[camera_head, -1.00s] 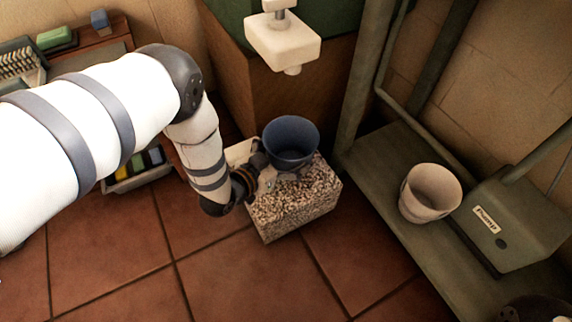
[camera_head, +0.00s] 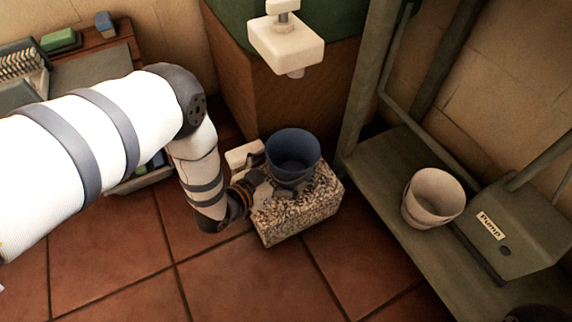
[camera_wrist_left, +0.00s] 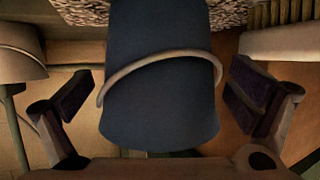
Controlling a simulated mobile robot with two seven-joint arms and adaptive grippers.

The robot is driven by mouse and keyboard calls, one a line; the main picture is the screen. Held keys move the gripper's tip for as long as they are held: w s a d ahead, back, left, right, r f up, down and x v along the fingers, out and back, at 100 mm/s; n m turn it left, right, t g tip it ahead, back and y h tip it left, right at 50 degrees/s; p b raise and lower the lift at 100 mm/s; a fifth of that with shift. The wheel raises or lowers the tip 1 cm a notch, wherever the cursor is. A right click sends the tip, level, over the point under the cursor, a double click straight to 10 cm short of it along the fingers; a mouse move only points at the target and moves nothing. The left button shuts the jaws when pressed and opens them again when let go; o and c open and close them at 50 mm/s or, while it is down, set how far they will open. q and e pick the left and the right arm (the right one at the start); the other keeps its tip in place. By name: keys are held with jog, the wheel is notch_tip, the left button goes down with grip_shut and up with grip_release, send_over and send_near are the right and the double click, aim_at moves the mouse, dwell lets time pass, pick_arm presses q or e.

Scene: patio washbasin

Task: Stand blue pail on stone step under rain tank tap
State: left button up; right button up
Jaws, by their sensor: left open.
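The blue pail (camera_head: 293,150) stands upright on the speckled stone step (camera_head: 297,215), below the white tap (camera_head: 287,42) of the green rain tank (camera_head: 335,15). My left gripper (camera_head: 268,178) is low at the pail's left side, its fingers open around it. In the left wrist view the pail (camera_wrist_left: 160,60), with its pale handle across it, lies between the two spread fingers of my left gripper (camera_wrist_left: 160,100). A gap shows on each side. The pail's underside is hidden.
A beige pot (camera_head: 433,198) and a box labelled "Pump" (camera_head: 515,230) stand on a grey-green shelf (camera_head: 385,165) at the right. A white block (camera_head: 243,154) is behind my left gripper. Tiled floor (camera_head: 200,280) in front is clear.

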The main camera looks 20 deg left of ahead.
pick_arm(q)
jog(key=p+v, duration=0.3)
jog(key=v, duration=0.7)
pick_arm(e)
jog(key=r, duration=0.1)
jog(key=w+r, duration=0.1)
jog(key=shift+w+a+r+t, duration=0.1)
jog(key=shift+w+r+t, duration=0.2)
jog(key=shift+r+t, duration=0.1)
pick_arm(q)
jog(key=shift+w, duration=0.1)
